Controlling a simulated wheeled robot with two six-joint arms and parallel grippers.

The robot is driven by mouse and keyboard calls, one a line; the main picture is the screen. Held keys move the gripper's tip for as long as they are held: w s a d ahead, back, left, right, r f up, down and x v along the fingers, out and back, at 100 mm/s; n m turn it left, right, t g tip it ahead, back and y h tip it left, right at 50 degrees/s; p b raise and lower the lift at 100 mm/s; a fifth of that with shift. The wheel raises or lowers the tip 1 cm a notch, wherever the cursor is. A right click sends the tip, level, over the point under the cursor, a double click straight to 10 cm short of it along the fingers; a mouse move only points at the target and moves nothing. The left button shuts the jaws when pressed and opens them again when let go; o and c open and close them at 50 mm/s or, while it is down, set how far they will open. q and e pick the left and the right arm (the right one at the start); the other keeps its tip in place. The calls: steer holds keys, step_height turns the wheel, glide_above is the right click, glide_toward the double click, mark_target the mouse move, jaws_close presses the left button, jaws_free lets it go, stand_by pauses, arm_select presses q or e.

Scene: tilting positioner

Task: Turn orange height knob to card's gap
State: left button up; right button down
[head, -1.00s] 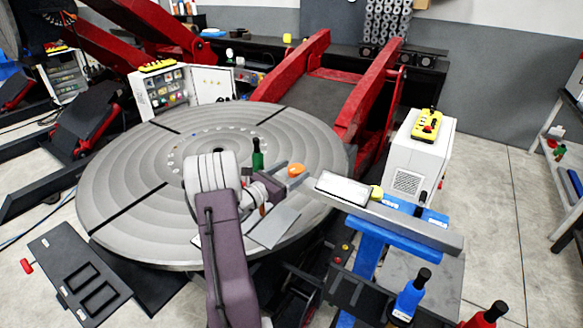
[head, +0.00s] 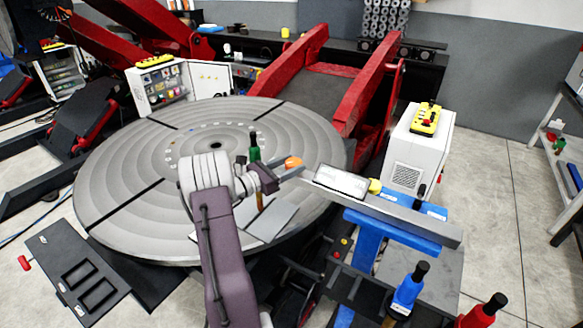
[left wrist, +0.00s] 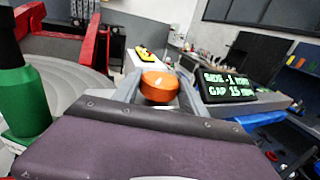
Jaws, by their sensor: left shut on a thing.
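My left gripper (head: 291,169) is at the knob. In the left wrist view the orange knob (left wrist: 160,86) lies between the two grey fingers, which are shut on it. In the left wrist view the display (left wrist: 229,87) reads "SIDE -1 mm" and "GAP 15 mm", in green. I cannot make out a card with a gap value. My right gripper is not in view.
A large round grey turntable (head: 120,190) lies under my left arm. The bar rests on a blue stand (head: 385,228). A white cabinet (head: 420,150) stands behind, right of the red arms (head: 375,90).

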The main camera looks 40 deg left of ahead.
arm_select(q)
steer(key=m+h, duration=0.1)
steer(key=g+h, duration=0.1)
steer(key=m+h, duration=0.1)
steer(key=shift+a+m+h+b, duration=0.25)
steer(key=shift+m+h+b, duration=0.05)
steer(key=shift+h+b, duration=0.1)
steer(key=shift+w+m+g+h, duration=0.1)
steer(key=shift+m+g+h, duration=1.1)
steer(key=shift+h, duration=0.4)
steer(key=shift+a+r+m+g+h, duration=0.1)
steer(key=shift+r+m+g+h, duration=0.1)
steer(key=shift+m+g+h, duration=0.1)
steer(key=o, duration=1.4)
steer(key=shift+c, duration=0.2)
steer(key=shift+s+a, duration=0.1)
steer(key=shift+s, duration=0.1)
